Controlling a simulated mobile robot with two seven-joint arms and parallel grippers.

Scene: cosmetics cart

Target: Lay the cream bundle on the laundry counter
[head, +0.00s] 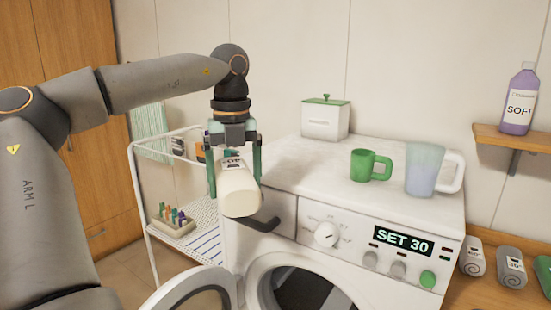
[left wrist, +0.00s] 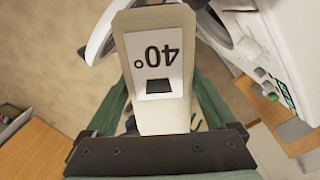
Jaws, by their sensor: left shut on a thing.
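The cream bundle (head: 238,192) is held in the air by my left gripper (head: 235,178), whose green fingers close on its two sides. In the head view it hangs in front of the washing machine's left front, near the machine's dark handle. In the left wrist view the bundle (left wrist: 160,118) carries a white label reading 40°, upside down. The wooden counter (head: 466,294) is at the lower right, beyond the washing machine, and is partly cut off. My right gripper is not in view.
Rolled grey bundles (head: 511,268) and a green one stand on the counter. The washing machine (head: 400,205) bears a white box (head: 325,120), a green mug (head: 366,166) and a blue jug (head: 423,168). Its round door (head: 190,293) is open. A white wire cart (head: 153,240) stands left.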

